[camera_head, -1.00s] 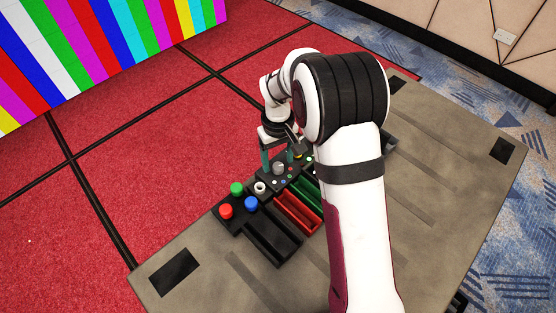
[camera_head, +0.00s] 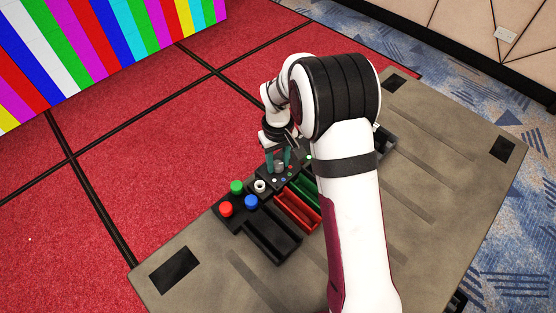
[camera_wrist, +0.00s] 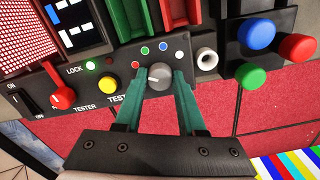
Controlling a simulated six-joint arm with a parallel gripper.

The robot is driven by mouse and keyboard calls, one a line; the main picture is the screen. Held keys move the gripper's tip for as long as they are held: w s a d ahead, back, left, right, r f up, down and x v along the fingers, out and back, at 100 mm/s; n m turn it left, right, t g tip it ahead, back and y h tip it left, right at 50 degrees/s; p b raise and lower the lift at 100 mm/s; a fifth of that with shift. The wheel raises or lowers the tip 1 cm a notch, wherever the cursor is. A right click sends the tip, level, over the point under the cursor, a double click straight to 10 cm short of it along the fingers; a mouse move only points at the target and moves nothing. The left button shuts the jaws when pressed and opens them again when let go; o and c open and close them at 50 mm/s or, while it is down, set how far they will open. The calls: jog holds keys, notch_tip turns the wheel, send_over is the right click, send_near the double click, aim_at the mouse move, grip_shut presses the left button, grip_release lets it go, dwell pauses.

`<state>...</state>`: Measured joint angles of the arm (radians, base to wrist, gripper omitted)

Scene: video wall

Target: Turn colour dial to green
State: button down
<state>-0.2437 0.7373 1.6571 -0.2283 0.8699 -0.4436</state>
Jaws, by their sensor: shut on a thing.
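The grey colour dial (camera_wrist: 159,76) sits on a black panel in the wrist view, ringed by red, green (camera_wrist: 144,50), blue and white dots. A pale pointer mark shows on its face, seemingly towards the left, but its exact setting is hard to tell. My gripper (camera_wrist: 163,84) has its two teal fingers either side of the dial and is shut on it. In the head view my gripper (camera_head: 278,160) is down at the panel, with the dial (camera_head: 279,166) between the fingers.
A yellow button (camera_wrist: 107,85) and a red switch lever (camera_wrist: 62,98) lie left of the dial. A white socket (camera_wrist: 207,59) and green, blue and red knobs (camera_wrist: 250,76) lie right. Red and green trays (camera_head: 298,208) adjoin the panel. A striped video wall (camera_head: 100,50) stands beyond.

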aim_at(278, 164)
jog(key=shift+m, duration=0.3)
jog(key=m, duration=0.3)
jog(key=shift+m, duration=2)
jog(key=c, duration=0.5)
grip_release()
notch_tip(278, 164, up, 16)
jog(key=shift+f, duration=0.1)
